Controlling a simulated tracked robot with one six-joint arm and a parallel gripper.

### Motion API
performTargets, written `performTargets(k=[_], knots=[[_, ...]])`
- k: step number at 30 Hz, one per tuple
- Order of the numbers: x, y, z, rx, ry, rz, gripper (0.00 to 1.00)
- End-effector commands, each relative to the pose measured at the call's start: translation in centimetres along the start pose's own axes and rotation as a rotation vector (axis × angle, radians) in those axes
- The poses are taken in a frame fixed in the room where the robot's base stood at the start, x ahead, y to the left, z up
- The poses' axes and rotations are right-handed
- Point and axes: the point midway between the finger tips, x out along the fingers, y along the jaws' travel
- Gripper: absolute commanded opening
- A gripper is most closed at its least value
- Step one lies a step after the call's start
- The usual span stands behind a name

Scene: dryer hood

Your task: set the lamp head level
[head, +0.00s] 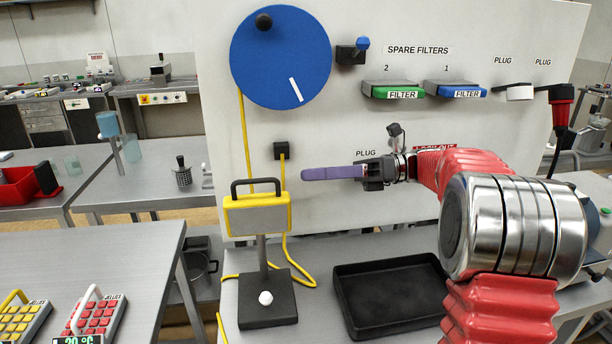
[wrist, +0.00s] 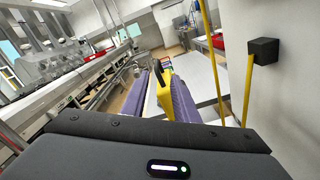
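The lamp has a yellow and grey head (head: 257,215) with a dark handle on top, on a grey post (head: 262,252) above a black base (head: 267,310). A white knob (head: 265,298) sits on the base. The head's edges slant slightly in the picture; I cannot tell whether it is truly tilted. My gripper (head: 304,174) reaches in from the right, its purple fingers pointing left, apart from the handle in the head view. In the wrist view the fingers of my gripper (wrist: 150,68) are spread, with part of the yellow lamp head (wrist: 165,98) showing between them.
A black tray (head: 395,300) lies on the bench right of the lamp. A yellow cable (head: 284,200) hangs from a black wall block (head: 283,151). The white panel behind carries a blue disc (head: 280,57) and filters (head: 457,91). A keypad bench stands at front left.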

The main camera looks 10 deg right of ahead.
Motion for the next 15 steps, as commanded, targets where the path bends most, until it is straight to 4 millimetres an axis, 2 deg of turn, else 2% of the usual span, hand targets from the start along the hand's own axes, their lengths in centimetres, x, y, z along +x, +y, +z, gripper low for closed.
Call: performTargets(k=[6, 11, 15], knots=[[0.0, 0.0, 0.0, 0.000, 0.000, 0.000, 0.27], [0.0, -0.2, -0.1, -0.012, 0.003, -0.007, 0.17], [0.1, -1.0, -1.0, -0.078, 0.026, -0.039, 0.07]])
